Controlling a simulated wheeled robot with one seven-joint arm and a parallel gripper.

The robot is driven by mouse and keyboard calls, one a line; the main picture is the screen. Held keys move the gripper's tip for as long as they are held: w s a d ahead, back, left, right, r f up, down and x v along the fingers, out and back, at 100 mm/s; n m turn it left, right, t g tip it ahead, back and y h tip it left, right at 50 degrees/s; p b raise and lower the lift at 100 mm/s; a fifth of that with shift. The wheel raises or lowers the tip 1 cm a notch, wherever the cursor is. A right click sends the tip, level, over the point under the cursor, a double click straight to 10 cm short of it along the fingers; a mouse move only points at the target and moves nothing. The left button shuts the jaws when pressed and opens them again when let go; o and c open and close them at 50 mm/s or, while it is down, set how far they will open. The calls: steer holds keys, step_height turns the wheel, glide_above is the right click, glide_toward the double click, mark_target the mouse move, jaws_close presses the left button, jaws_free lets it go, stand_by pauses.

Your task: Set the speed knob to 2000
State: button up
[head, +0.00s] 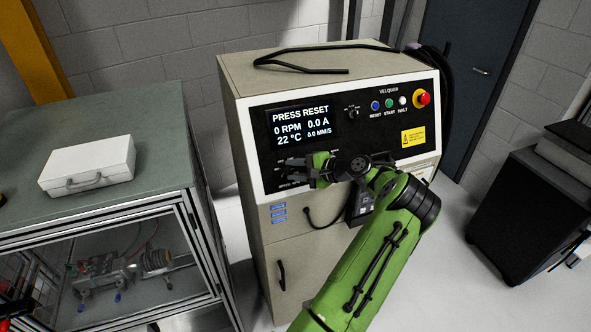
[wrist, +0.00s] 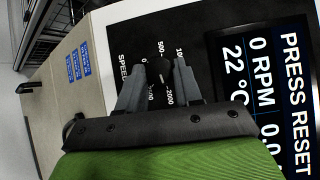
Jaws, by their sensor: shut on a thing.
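The speed knob (wrist: 160,73) is a small dark dial on the black panel, between my two grey fingers in the wrist view. Printed numbers ring it; 0, 500 and 2000 can be read, others are partly covered. A short pale mark shows on it, but I cannot tell exactly which number it points at. My gripper (wrist: 160,66) is shut on the knob, one finger on each side. In the head view my gripper (head: 316,172) is at the lower left of the panel and hides the knob. The display (head: 303,126) reads PRESS RESET, 0 RPM, 0.0 A, 22 °C and 0.0 MM/S.
Another small knob (head: 352,113) is right of the display. A bench with a white case (head: 88,165) stands left of the cabinet.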

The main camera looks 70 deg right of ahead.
stand_by(0.4)
steer(key=o, duration=1)
steer(key=shift+s, duration=0.1)
steer(key=b+v, duration=0.1)
steer(key=v, duration=1.4)
steer(key=shift+s, duration=0.3)
